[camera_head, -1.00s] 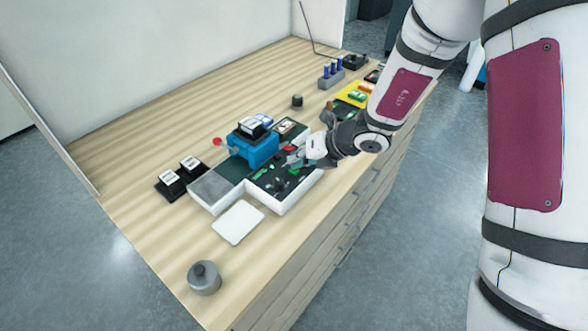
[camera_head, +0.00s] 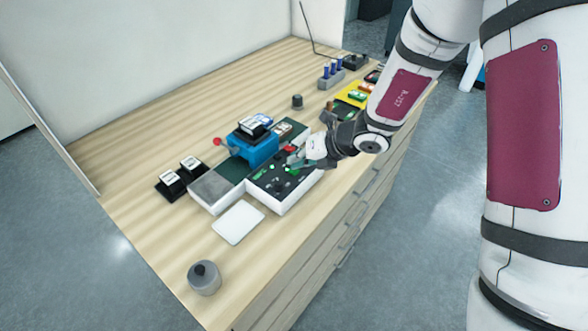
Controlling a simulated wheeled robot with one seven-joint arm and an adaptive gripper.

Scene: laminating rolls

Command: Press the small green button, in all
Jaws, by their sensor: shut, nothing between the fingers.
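The control panel (camera_head: 266,187) is a dark top on a white box, part of the machine on the wooden bench. Green marks show at its left (camera_head: 258,175). A small pale dot (camera_head: 272,167) lies near its back edge. A green spot (camera_head: 294,171) is close to my gripper (camera_head: 291,163). I cannot tell at this size which of these is the small green button. A red button (camera_head: 290,149) stands at the panel's back corner. My gripper is shut and empty, low over the panel's right side. Whether its tips touch the panel cannot be told.
A blue unit (camera_head: 256,150) with a red knob (camera_head: 217,141) stands behind the panel. Black blocks (camera_head: 181,174) with white labels are at left. A white sheet (camera_head: 238,222) and a grey cylinder (camera_head: 204,278) lie in front. A yellow tray (camera_head: 350,97) is farther back.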

